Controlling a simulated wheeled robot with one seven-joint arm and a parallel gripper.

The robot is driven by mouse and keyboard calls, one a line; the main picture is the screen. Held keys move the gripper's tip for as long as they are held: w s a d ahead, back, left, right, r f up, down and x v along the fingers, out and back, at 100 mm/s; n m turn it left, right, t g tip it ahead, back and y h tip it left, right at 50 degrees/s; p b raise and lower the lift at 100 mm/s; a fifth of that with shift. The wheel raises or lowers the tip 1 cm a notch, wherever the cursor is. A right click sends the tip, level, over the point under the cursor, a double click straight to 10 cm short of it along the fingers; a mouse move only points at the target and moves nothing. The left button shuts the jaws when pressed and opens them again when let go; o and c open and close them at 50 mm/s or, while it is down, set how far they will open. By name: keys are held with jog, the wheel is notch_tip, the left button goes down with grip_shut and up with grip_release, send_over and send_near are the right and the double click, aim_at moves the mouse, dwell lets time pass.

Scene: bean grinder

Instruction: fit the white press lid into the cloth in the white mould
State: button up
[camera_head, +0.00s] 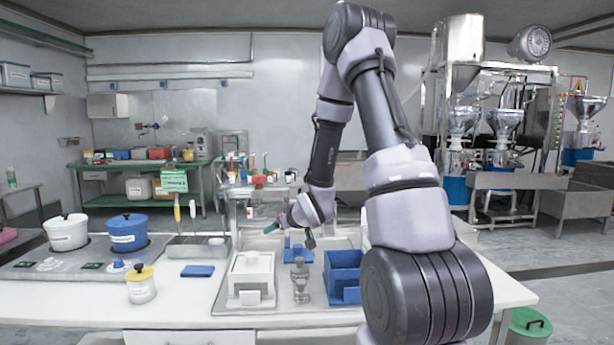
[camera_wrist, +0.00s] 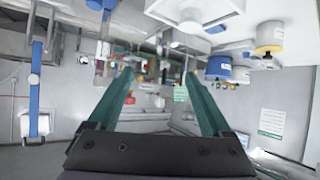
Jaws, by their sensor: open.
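A white square mould (camera_head: 237,280) stands on the metal tray at the left front. A white piece with a small raised knob (camera_head: 252,258), likely the press lid, shows at its top. I cannot tell how deep it sits, and no cloth can be made out. My gripper (camera_head: 274,227) is above and behind the mould, its green fingers pointing left. In the wrist view my gripper (camera_wrist: 160,77) is open, with nothing between the fingers. That view is upside down, and a white box with a knob (camera_wrist: 195,12), likely the mould, is at its top.
On the tray (camera_head: 275,306), a grey metal piece (camera_head: 301,281) and a blue open box (camera_head: 343,272) stand right of the mould. A small blue item (camera_head: 297,252) is behind. A yellow-lidded jar (camera_head: 141,287) and blue pad (camera_head: 198,271) are to the left. The front counter is clear.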

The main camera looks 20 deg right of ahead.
jog(key=s+d+r+m+g+h, duration=0.1)
jog(key=s+r+m, duration=0.1)
jog(key=s+r, duration=0.45)
jog(key=s+d+r+m+g+h, duration=0.1)
jog(key=s+d+r+m, duration=0.15)
jog(key=r, duration=0.75)
jog(key=s+a+r+g, duration=0.1)
jog(key=s+r, duration=0.2)
jog(key=s, duration=0.4)
jog(key=s+a+r+m+y, duration=0.1)
jog(key=s+a+r, duration=0.1)
jog(key=s, duration=0.5)
jog(key=s+a+r+m+g+y, duration=0.1)
jog(key=s+a+r, duration=0.1)
jog(key=s, duration=0.6)
jog(key=shift+r+g, duration=0.3)
jog(key=shift+r, duration=0.6)
jog(key=shift+o, duration=0.4)
jog(key=shift+m, duration=0.25)
